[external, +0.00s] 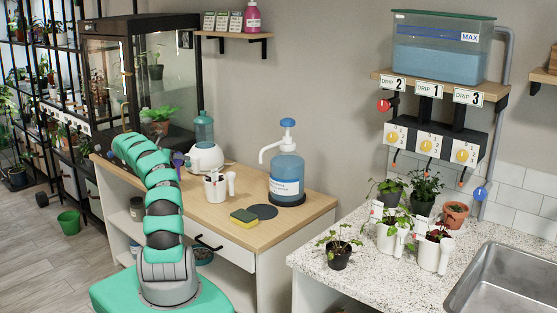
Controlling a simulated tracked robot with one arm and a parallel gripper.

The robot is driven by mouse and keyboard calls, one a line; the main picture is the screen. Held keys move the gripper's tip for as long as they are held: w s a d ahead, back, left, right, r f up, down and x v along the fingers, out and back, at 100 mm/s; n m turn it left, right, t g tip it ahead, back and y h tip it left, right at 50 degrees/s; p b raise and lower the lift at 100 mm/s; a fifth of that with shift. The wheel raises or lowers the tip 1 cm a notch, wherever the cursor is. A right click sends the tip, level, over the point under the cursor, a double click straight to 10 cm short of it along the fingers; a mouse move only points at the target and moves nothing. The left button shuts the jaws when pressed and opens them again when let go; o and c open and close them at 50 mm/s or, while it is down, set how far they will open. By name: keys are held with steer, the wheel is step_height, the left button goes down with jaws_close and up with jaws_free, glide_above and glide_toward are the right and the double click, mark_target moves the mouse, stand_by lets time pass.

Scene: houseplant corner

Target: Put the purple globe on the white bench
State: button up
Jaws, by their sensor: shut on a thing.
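A small purple thing (178,161), which looks like the purple globe, shows just right of my arm's upper part, in front of the white kettle-like device. My arm covers part of it, and I cannot tell whether it rests on anything. My green and grey arm rises from its base at the bottom left and bends away from the camera. My gripper is hidden behind the arm, so its fingers do not show. The bench with the pale speckled white top (310,258) stands at the right, its front left part bare.
A wood-topped cabinet (300,212) stands between my arm and the white bench. It holds a blue pump bottle (287,178), a white mug (216,188) and a sponge (243,216). Several potted plants and a sink (505,285) occupy the white bench. A glass cabinet (140,80) stands behind my arm.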

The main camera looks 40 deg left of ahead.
mark_target(180, 165)
step_height(180, 165, down, 4)
steer(key=shift+r+b, duration=0.15)
steer(key=shift+b, duration=0.35)
steer(key=o, duration=1)
steer(key=shift+s+a+r, duration=0.1)
steer(key=shift+s+r, duration=0.1)
steer(key=shift+s, duration=0.05)
steer(key=p+v, duration=0.1)
steer(key=v, duration=1)
steer(key=shift+s+p, duration=0.2)
steer(key=shift+p, duration=0.15)
